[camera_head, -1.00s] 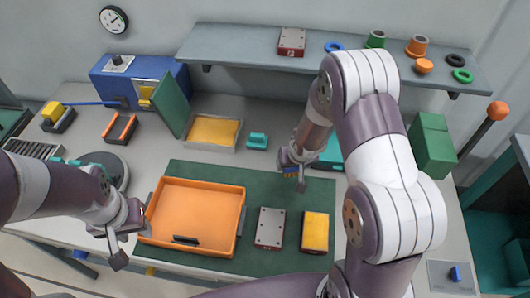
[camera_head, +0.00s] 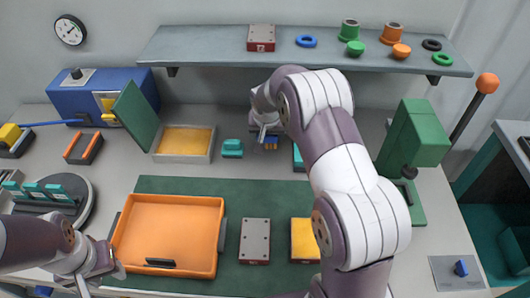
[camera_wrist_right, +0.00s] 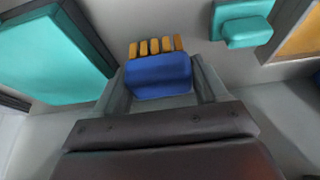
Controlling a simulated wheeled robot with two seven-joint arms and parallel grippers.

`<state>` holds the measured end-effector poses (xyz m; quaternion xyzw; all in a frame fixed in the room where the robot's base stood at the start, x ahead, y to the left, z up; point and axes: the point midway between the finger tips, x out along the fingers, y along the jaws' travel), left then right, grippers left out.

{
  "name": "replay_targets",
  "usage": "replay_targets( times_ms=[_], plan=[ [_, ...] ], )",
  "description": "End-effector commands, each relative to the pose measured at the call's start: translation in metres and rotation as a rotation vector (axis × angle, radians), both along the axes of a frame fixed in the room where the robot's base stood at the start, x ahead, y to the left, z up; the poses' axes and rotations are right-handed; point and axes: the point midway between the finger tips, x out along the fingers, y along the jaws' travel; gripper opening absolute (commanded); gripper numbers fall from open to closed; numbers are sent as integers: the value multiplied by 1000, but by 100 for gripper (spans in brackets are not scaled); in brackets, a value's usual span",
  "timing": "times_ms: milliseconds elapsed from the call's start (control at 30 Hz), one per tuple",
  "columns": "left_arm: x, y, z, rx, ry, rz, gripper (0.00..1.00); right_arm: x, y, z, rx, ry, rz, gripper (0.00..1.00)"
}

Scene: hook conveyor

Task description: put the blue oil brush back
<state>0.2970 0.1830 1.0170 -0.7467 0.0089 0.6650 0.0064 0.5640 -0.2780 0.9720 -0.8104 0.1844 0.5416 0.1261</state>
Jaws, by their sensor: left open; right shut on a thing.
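The blue oil brush (camera_wrist_right: 158,76) has a blue body and a row of orange bristles. It sits between the two fingers of my right gripper (camera_wrist_right: 158,92), which is shut on it. In the head view the brush (camera_head: 271,142) shows small beneath my right gripper (camera_head: 264,132), above or at the grey table behind the green mat; I cannot tell whether it touches the table. A teal block (camera_head: 232,148) stands just left of it and a teal box (camera_head: 298,157) lies to its right, partly hidden by my arm. My left gripper (camera_head: 102,270) is open and empty by the orange tray's near left corner.
The orange tray (camera_head: 170,212), a grey-topped block (camera_head: 254,240) and a yellow-topped block (camera_head: 304,240) rest on the green mat (camera_head: 235,187). A bin with yellow contents (camera_head: 211,150) stands left of the teal block. A shelf (camera_head: 205,46) runs above the back of the table.

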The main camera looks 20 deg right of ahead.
Motion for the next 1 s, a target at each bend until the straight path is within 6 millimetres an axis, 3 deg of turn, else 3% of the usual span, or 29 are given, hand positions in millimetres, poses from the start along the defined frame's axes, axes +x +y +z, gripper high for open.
replay_targets(
  times_ms=[133, 300, 667, 700, 767, 1000],
  plan=[
    [0, 0, -10, 0, -1, 0, 43, 6, 4, -13, 0, 0, 0, 48],
    [0, 0, -33, 0, 0, 0, 43, 5, 4, -45, 0, 0, 1, 48],
    [0, 0, -33, 0, -1, 0, 43, 5, 4, -47, 0, 0, 1, 48],
    [0, 0, -32, 0, -1, 0, 43, 5, 4, -46, 0, 0, 1, 79],
    [0, 0, -32, 0, -1, 0, 43, 5, 4, -46, 0, 0, 1, 98],
    [0, 0, -32, 0, -1, 0, 43, 5, 4, -45, 0, 0, 1, 98]
  ],
)
